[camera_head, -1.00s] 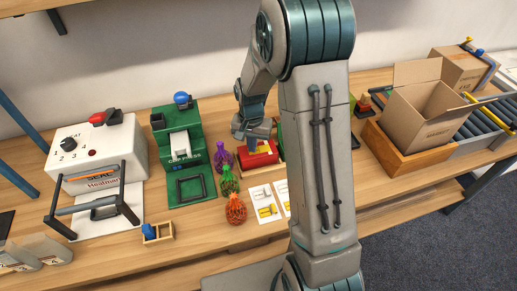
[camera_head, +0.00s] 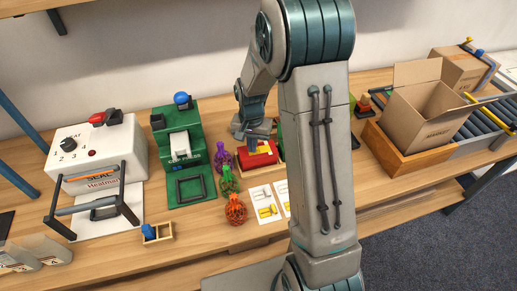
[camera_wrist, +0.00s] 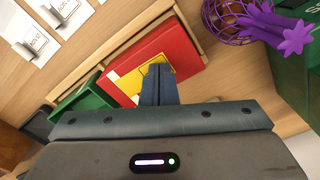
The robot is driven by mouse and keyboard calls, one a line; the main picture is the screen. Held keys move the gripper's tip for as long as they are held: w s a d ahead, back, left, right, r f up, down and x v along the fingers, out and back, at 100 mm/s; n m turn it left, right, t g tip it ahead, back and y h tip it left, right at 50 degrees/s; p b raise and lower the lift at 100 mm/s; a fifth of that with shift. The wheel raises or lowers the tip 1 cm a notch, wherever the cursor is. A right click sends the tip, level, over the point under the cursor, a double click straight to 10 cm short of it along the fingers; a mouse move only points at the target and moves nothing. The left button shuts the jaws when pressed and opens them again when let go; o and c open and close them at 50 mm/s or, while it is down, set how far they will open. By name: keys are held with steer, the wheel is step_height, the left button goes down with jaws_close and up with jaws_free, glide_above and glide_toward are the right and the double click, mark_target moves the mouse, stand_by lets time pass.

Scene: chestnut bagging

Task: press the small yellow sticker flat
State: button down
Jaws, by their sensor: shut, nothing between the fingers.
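The small yellow sticker (camera_wrist: 127,82) lies on the face of a red box (camera_wrist: 178,48) in the wrist view. My gripper (camera_wrist: 158,68) is shut and empty, its fingertips over the sticker and covering part of it. The tips look to be at or very near its surface; I cannot tell whether they touch. In the head view the red box (camera_head: 264,159) sits in a wooden tray on the table, with my gripper (camera_head: 260,138) pointing down at it from above.
A green box (camera_wrist: 83,97) lies beside the red one. A purple net bag (camera_head: 222,155), a green one (camera_head: 229,181) and a red-orange one (camera_head: 236,210) stand to the left. Label cards (camera_head: 264,203) lie in front. The green press (camera_head: 184,150) stands further left.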

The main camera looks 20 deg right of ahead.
steer(key=shift+r+p, duration=2.15)
steer(key=shift+r, duration=1.3)
steer(key=s+r+n+t, duration=0.1)
steer(key=s+r+n, duration=0.2)
steer(key=s+r, duration=0.5)
steer(key=s+r+n+t, duration=0.2)
steer(key=s+r, duration=0.6)
steer(key=s, duration=0.5)
steer(key=shift+s+r+n, duration=0.15)
steer(key=shift+r+n, duration=0.05)
steer(key=shift+n, duration=0.4)
